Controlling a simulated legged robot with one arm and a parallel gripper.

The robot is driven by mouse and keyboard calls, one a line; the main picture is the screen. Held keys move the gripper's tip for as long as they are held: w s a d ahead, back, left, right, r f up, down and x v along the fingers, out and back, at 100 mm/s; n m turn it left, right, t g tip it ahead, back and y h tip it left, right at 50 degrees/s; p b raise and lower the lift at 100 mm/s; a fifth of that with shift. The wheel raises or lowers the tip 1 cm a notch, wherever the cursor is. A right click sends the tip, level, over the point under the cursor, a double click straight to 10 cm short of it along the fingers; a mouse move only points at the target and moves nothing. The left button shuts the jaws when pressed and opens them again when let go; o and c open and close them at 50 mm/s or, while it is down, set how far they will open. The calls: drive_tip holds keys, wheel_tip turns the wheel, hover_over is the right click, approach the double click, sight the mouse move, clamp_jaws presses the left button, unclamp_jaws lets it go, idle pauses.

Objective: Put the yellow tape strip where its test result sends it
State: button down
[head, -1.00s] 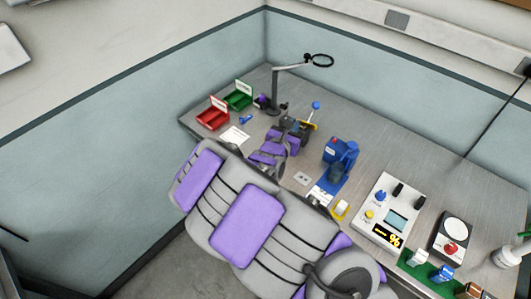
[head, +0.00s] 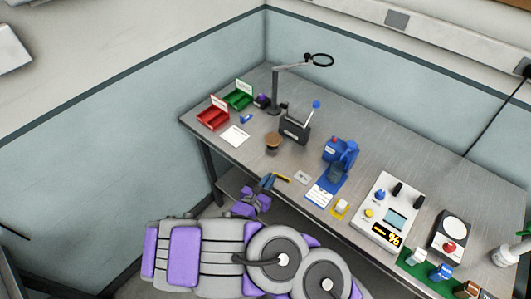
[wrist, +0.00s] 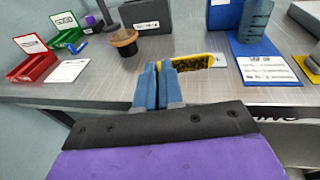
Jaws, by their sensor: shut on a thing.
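The yellow tape strip (head: 283,179) is at the table's front edge in the head view. In the wrist view the strip (wrist: 196,62) is yellow with a dark, speckled face and points away to the right. My gripper (head: 268,182) has its blue fingers shut on its near end; the fingers also show in the wrist view (wrist: 160,84). A red bin (head: 213,118) and a green bin (head: 238,99), each with a sign too small to read, stand at the table's back left. A dark box (head: 294,130) stands behind the strip.
A round brown-topped object (head: 273,140) and a white card (head: 235,136) are on the left table. A blue device (head: 340,152), a white-panelled meter (head: 384,212) and a lamp stand (head: 276,95) stand farther back or right. Bare tabletop (head: 250,155) lies front left.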

drive_tip(key=b, duration=0.2)
hover_over(253, 158)
drive_tip(key=s, duration=0.1)
drive_tip(key=shift+s+d+f, duration=0.1)
drive_tip(key=shift+d+f, duration=0.2)
drive_tip(key=shift+f, duration=0.45)
drive_tip(key=f, duration=0.1)
drive_tip(key=w+f+b, duration=0.1)
drive_tip(key=shift+w+a+f, duration=0.15)
drive_tip(key=shift+f, duration=0.5)
drive_tip(key=shift+r, duration=0.1)
drive_tip(key=c, duration=1.3)
unclamp_jaws()
drive_tip(key=shift+a+f, duration=0.1)
drive_tip(key=shift+f, duration=0.1)
